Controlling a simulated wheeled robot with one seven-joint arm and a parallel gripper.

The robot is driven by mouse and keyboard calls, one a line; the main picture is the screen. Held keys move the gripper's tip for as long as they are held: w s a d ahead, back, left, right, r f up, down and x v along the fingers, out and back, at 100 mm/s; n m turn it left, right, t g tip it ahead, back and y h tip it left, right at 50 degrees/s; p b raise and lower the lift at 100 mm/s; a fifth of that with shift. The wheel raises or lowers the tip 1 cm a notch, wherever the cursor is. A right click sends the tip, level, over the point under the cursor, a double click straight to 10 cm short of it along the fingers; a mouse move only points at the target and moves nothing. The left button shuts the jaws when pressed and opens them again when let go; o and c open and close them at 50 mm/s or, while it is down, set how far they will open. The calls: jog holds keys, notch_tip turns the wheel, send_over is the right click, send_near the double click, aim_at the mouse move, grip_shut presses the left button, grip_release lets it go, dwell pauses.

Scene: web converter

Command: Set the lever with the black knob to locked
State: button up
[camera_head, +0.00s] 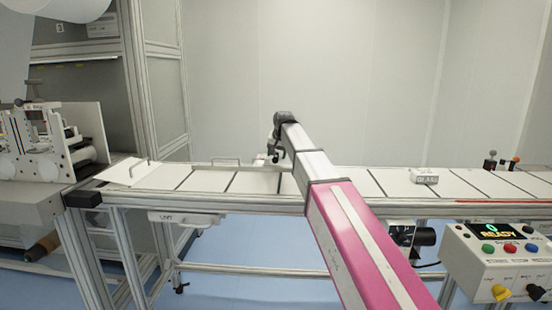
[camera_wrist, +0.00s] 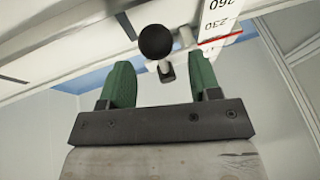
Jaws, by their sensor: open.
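The lever's round black knob (camera_wrist: 156,42) shows at the top middle of the wrist view, with a short pale and dark stem below it. My gripper (camera_wrist: 160,66) is open, its two green fingers apart on either side of the stem. The knob appears just past the fingertips, and I cannot tell whether anything touches. In the head view my gripper (camera_head: 273,153) hangs at the far side of the conveyor table, near a small white fitting (camera_head: 260,160). The knob and the lever's setting cannot be made out there.
A white scale strip (camera_wrist: 216,22) with numbers and a red line lies right of the knob. The paneled conveyor table (camera_head: 206,181) runs across the head view. A control box (camera_head: 500,262) reading READY stands at lower right, and a machine (camera_head: 40,140) at left.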

jog(key=shift+x, duration=1.15)
grip_shut()
